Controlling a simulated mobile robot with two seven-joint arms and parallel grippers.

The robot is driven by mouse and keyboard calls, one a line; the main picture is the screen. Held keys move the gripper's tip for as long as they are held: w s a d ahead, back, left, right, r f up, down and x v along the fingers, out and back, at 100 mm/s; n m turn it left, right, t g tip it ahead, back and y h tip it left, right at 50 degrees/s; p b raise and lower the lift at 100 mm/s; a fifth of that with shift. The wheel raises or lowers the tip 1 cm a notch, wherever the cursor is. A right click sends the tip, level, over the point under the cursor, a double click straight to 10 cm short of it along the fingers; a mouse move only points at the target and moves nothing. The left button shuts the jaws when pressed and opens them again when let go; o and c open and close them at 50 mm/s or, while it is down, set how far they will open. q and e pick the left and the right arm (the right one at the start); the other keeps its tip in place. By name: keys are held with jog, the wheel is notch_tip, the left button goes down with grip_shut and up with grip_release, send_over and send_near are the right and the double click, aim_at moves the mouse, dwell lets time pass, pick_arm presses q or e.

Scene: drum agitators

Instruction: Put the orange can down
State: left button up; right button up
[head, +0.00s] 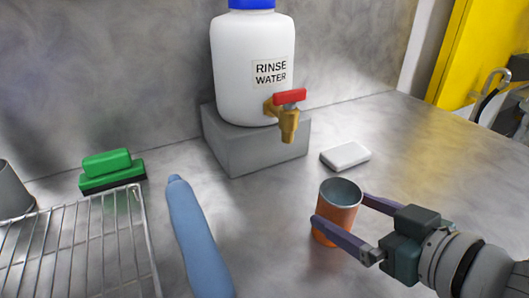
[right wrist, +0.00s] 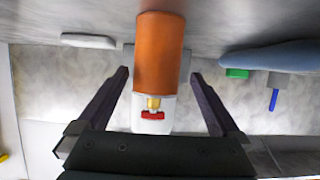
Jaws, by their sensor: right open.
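The orange can (head: 338,208) stands upright on the grey counter, below and right of the tap in the head view. Its open top shows a grey-blue inside. My right gripper (head: 340,209) is open, with one finger on each side of the can. In the right wrist view the can (right wrist: 160,52) lies between and beyond the spread fingers (right wrist: 160,73), with a gap on both sides. My left gripper is not in view.
A white rinse water jug (head: 240,70) with a red-handled tap (head: 289,112) stands on a grey block (head: 240,150). A white bar (head: 345,155) lies behind the can. A long blue object (head: 197,235), green sponge (head: 110,170) and wire rack (head: 140,225) are left. Counter right of the bar is clear.

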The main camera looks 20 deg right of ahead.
jog(key=shift+x, duration=0.85)
jog(key=x, duration=0.2)
jog(key=b+x, duration=0.1)
jog(key=x, duration=0.1)
jog(key=shift+d+f, duration=0.25)
jog(key=shift+f, duration=0.2)
jog(key=shift+w+a+f, duration=0.1)
jog(key=shift+w+f, duration=0.05)
jog(key=shift+w, duration=0.3)
jog(key=shift+c, duration=0.2)
jog(key=c, duration=1.4)
jog(key=shift+c, duration=0.2)
